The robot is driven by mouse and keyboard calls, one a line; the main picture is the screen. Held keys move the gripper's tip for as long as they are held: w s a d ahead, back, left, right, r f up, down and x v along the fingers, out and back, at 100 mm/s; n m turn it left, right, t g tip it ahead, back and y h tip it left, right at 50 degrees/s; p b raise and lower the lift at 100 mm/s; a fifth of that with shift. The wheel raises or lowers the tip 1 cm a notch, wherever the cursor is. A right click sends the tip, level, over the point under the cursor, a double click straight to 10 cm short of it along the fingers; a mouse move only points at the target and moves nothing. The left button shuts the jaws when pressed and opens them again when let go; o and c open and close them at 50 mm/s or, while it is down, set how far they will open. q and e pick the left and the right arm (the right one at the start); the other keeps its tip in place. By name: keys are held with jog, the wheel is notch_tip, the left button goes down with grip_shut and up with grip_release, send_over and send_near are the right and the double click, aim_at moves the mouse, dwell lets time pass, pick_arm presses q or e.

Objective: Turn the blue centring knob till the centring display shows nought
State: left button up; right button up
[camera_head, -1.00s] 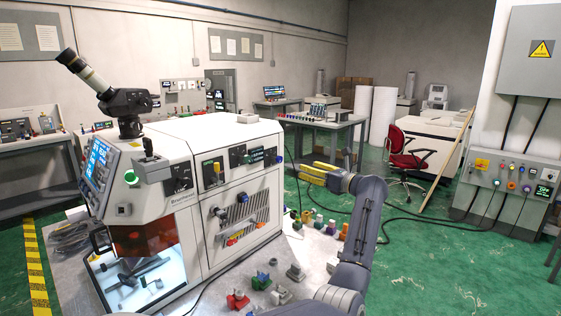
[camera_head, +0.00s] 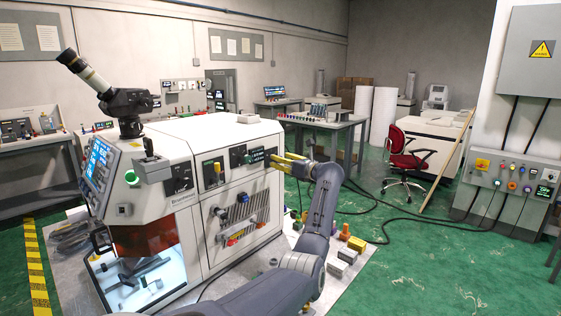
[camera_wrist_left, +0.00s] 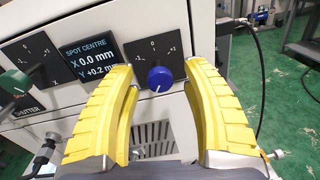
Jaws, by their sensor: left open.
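The blue centring knob (camera_wrist_left: 160,79) sits on a black dial plate marked around 0 in the left wrist view, with a pale mark low on its face. The centring display (camera_wrist_left: 92,62) beside it is headed SPOT CENTRE and reads X 0.0 mm and Y +0.2 mm. The display also shows small in the head view (camera_head: 256,156). My left gripper (camera_wrist_left: 163,66) is open, its yellow fingers on either side of the knob, with visible gaps to it. In the head view the left gripper (camera_head: 278,161) is at the machine's right front edge. My right gripper is not in view.
The green shutter handle (camera_wrist_left: 14,84) and another dial (camera_wrist_left: 30,47) are left of the display. A cable (camera_wrist_left: 258,75) hangs to the right of the panel. Several small coloured parts (camera_head: 350,248) stand on the plate below my left arm. Green floor lies open at the right.

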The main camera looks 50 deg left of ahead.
pick_arm(q)
jog(key=shift+a, duration=0.25)
grip_shut()
dwell(0.3)
